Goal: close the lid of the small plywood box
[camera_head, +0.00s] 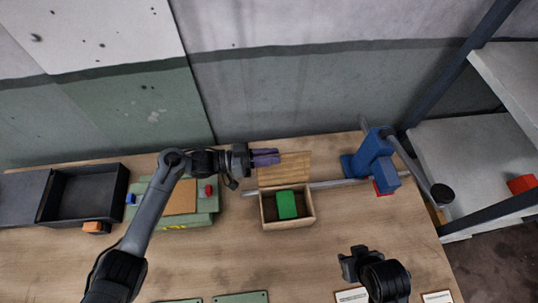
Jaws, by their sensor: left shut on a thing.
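The small plywood box (289,222) stands on the workbench in the middle of the head view. Its lid (293,172) is open, raised at the back edge of the box. A green block (286,204) lies inside the box. My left gripper (272,157) reaches in from the left with its purple fingers at the lid's upper left corner, shut on the lid; the exact contact is small in the view. My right gripper (350,262) is at the lower right, in front of the box and apart from it; its jaw opening is unclear.
A blue vise-like tool (371,160) stands right of the box, with a grey bar running behind the box. A black open tray (84,194) and a green case (202,214) are on the left. Bare bench (250,262) lies in front of the box.

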